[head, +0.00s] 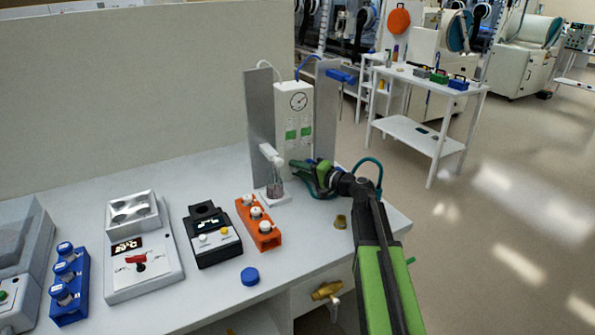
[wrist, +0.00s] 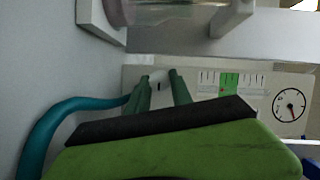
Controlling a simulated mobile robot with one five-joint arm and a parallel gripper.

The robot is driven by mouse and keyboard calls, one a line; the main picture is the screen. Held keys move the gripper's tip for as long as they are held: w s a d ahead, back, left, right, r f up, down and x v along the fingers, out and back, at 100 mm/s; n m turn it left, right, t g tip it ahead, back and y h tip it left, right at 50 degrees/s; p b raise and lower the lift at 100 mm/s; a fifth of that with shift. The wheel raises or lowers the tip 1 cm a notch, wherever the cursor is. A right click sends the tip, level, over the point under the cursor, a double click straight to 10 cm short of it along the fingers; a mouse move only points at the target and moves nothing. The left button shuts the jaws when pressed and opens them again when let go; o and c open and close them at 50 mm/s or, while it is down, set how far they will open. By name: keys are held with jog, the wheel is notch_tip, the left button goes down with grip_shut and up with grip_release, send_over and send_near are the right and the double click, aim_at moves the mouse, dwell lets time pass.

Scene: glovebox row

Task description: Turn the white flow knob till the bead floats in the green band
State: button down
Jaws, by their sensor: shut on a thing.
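The white flow panel (head: 294,112) stands upright at the back right of the bench. In the wrist view the panel (wrist: 255,108) shows sideways, with a scale, a green band (wrist: 228,83) and the dial (wrist: 291,105). My gripper (head: 297,164) reaches the panel's lower front from the right. In the wrist view its green fingers (wrist: 160,90) are shut on the white flow knob (wrist: 158,82), which has a small dark mark. I cannot make out the bead in either view.
A glass vessel (head: 274,188) on a white stand is close left of my gripper, and large at the wrist view's top. Grey plates flank the panel. An orange rack (head: 258,224), a black device (head: 212,236) and a blue cap (head: 250,276) lie nearer on the bench.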

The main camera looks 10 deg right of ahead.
jog(key=shift+f, duration=0.1)
jog(key=c, duration=1.1)
grip_release()
jog(key=shift+c, duration=0.2)
jog(key=shift+s+d, duration=0.1)
